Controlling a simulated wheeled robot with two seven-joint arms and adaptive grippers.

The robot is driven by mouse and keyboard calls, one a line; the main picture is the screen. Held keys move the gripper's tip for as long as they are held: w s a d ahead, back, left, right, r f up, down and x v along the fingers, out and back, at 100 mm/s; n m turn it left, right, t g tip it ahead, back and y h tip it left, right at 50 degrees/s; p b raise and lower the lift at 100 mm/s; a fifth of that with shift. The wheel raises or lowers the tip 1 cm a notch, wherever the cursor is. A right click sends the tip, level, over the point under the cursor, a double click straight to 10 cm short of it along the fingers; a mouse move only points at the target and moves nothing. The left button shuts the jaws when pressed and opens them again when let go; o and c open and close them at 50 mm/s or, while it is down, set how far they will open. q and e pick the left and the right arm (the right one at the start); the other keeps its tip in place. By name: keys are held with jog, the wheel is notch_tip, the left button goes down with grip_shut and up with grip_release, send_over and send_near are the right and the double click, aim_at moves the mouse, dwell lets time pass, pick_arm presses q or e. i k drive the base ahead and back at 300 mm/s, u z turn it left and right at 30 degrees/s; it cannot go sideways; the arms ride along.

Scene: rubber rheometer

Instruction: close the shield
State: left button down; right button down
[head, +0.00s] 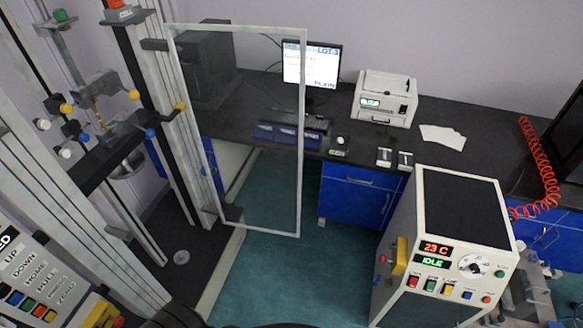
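The shield (302,135) is a clear panel in a thin pale frame. It is joined along its left side to the column of the tall test machine (180,130) at the left. It stands swung out from the machine, open, with its free edge over the green floor. The machine's clamps with coloured knobs (100,100) are exposed to its left. A yellow-tipped knob (180,106) sits on the column near the shield's hinge side. Neither of my grippers can be made out in the head view.
A control panel with coloured buttons (35,285) is at the lower left. A white cabinet reading 23 C and IDLE (435,247) stands at the right. A black bench (250,112) runs behind, carrying a monitor (311,64) and a printer (384,97). Green floor (275,265) is free between machine and cabinet.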

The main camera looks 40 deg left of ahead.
aim_at(168, 27)
jog(key=u, duration=0.9)
jog(key=i, duration=0.85)
jog(key=u, duration=0.85)
